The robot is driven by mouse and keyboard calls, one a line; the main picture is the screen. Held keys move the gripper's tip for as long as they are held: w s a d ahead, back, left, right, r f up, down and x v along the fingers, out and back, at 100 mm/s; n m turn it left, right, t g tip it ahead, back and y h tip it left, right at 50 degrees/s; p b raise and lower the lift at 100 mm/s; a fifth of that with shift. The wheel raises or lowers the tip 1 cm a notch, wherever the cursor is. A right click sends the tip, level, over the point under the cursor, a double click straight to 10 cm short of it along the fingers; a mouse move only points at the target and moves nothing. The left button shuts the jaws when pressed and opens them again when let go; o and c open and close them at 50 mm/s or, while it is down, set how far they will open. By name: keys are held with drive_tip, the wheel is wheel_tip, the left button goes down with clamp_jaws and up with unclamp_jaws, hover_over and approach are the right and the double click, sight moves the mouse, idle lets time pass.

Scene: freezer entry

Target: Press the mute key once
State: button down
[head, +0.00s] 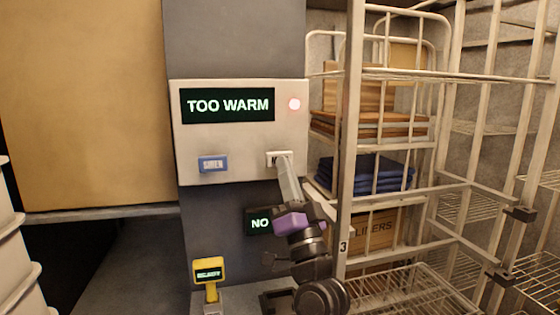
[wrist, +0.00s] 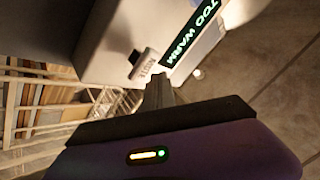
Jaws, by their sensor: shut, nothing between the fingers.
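The light grey wall panel (head: 235,145) carries a lit display (head: 228,105) reading TOO WARM, which also shows in the wrist view (wrist: 188,40). The pale mute key (head: 271,158) is low on the panel's right side, partly hidden by my fingers. In the wrist view the key (wrist: 143,61) juts from the panel, with lettering that looks like MUTE beside it. My gripper (head: 284,157) is shut and empty, its tips at or just in front of the key. The wrist view shows the tips (wrist: 158,78) very close to the key; I cannot tell whether they touch.
A blue SIREN key (head: 213,164) sits left of the mute key. A second, partly hidden display (head: 259,223) is below. A yellow-framed sign (head: 207,272) stands lower left. A wire rack (head: 350,130) stands close on the right.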

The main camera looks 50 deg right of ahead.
drive_tip(key=shift+w+d, duration=0.1)
drive_tip(key=shift+w, duration=0.05)
drive_tip(key=shift+w+d, duration=0.15)
drive_tip(key=shift+w, duration=0.05)
drive_tip(key=shift+w+d+b, duration=0.3)
drive_tip(key=shift+w+b, duration=0.1)
drive_tip(key=shift+b, duration=0.15)
idle(0.8)
drive_tip(key=shift+s+a, duration=0.15)
drive_tip(key=shift+s+a+p, duration=0.4)
drive_tip(key=shift+s+p, duration=0.05)
drive_tip(key=shift+s, duration=0.15)
drive_tip(key=shift+s, duration=0.1)
drive_tip(key=shift+s+a+p, duration=0.7)
drive_tip(key=shift+s, duration=0.3)
drive_tip(key=shift+s+a+p, duration=0.65)
drive_tip(key=shift+s+a, duration=0.05)
drive_tip(key=shift+s, duration=0.3)
